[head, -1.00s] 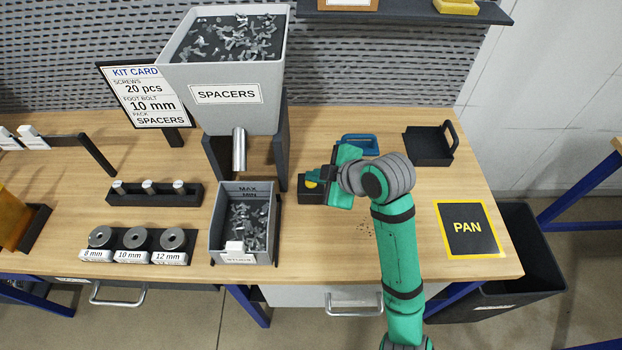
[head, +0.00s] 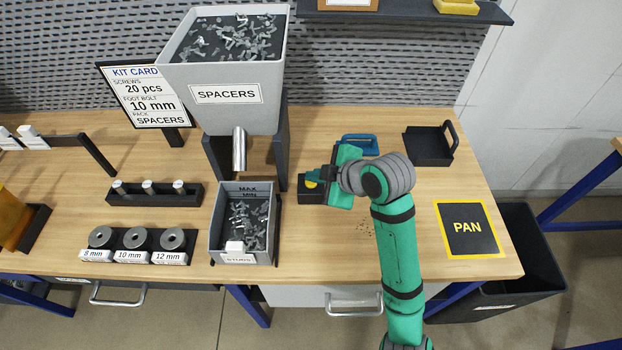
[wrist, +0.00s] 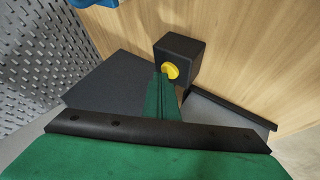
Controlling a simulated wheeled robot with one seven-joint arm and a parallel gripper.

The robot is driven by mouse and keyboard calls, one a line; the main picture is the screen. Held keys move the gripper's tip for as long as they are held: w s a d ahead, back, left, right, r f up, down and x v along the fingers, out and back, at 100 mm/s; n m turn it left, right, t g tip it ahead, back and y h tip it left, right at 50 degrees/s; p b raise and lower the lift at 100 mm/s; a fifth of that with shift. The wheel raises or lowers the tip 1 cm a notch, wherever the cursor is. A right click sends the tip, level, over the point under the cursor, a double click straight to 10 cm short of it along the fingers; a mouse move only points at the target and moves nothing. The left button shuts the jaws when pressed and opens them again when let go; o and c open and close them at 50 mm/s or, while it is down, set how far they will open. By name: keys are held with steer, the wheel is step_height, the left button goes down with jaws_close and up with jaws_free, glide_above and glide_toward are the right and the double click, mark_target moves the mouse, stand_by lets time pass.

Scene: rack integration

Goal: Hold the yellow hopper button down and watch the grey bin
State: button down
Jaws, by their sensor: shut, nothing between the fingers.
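The yellow button (head: 311,184) sits on a small black box right of the hopper and is partly hidden by my gripper. In the wrist view the yellow button (wrist: 170,71) shows on its black box (wrist: 180,53). My gripper (head: 318,180) is shut and empty, its tips at the button; I cannot tell how far the button is pressed. The grey bin (head: 245,224) stands under the chute (head: 239,150) of the hopper marked SPACERS (head: 222,97). It holds a heap of small grey metal parts below the MAX and MIN marks at its back wall.
A kit card (head: 145,95) stands left of the hopper. A black holder with several pegs (head: 155,193) and a row of rings (head: 137,239) lie left of the bin. A PAN plate (head: 468,228) and a black tray (head: 428,148) are on the right.

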mark_target(315, 184)
stand_by(0.7)
steer(key=shift+r, duration=0.9)
steer(key=shift+r, duration=2.5)
